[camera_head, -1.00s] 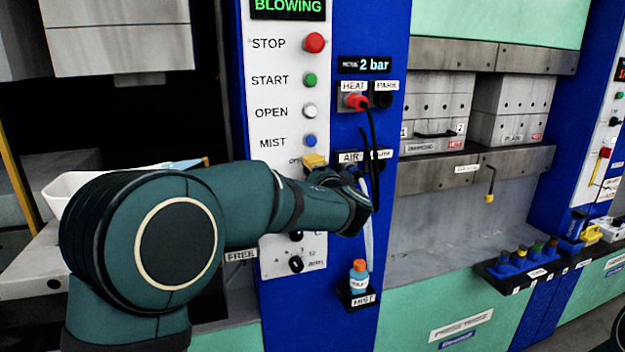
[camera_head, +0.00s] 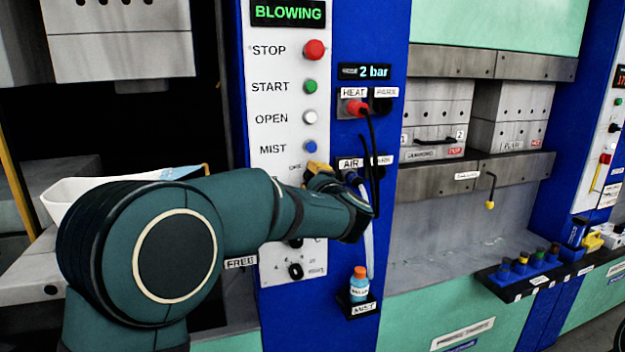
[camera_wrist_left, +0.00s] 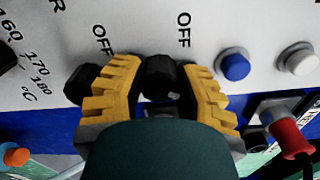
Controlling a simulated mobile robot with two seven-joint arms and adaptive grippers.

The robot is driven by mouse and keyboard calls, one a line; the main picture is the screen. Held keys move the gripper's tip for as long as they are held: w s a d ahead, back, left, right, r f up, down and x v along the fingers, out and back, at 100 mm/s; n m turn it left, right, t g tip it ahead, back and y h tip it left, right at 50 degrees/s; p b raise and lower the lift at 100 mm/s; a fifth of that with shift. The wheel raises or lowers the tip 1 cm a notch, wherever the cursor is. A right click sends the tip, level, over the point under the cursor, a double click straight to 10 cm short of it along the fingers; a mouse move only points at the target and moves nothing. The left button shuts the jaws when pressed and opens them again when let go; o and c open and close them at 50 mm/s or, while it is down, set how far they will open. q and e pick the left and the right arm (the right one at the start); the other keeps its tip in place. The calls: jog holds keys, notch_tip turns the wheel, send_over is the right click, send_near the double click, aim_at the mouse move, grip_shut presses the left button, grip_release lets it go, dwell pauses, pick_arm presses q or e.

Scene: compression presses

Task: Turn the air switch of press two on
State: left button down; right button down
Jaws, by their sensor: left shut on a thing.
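The press panel (camera_head: 262,75) carries a lit BLOWING display (camera_head: 287,12). My left gripper (camera_head: 318,170) is at the panel below the blue MIST button (camera_head: 309,147), and my arm hides the controls behind it. In the left wrist view, its yellow fingers (camera_wrist_left: 160,66) stand on both sides of a black knob (camera_wrist_left: 160,78) and are shut on it. An OFF label (camera_wrist_left: 183,30) is printed beside this knob. The knob's own name and pointer are not readable. A second black knob (camera_wrist_left: 81,84) sits just outside the left finger. My right gripper is not in view.
A red plug (camera_head: 357,107) with a black cable sits in the HEAT socket, close to my gripper. Hoses hang near the AIR socket label (camera_head: 350,163). A blue bottle (camera_head: 359,284) stands on the MIST shelf. A white tray (camera_head: 62,208) is behind my arm.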

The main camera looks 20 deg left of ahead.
pick_arm(q)
jog(key=c, duration=0.6)
grip_release()
jog(key=shift+d, duration=0.1)
jog(key=v, duration=0.8)
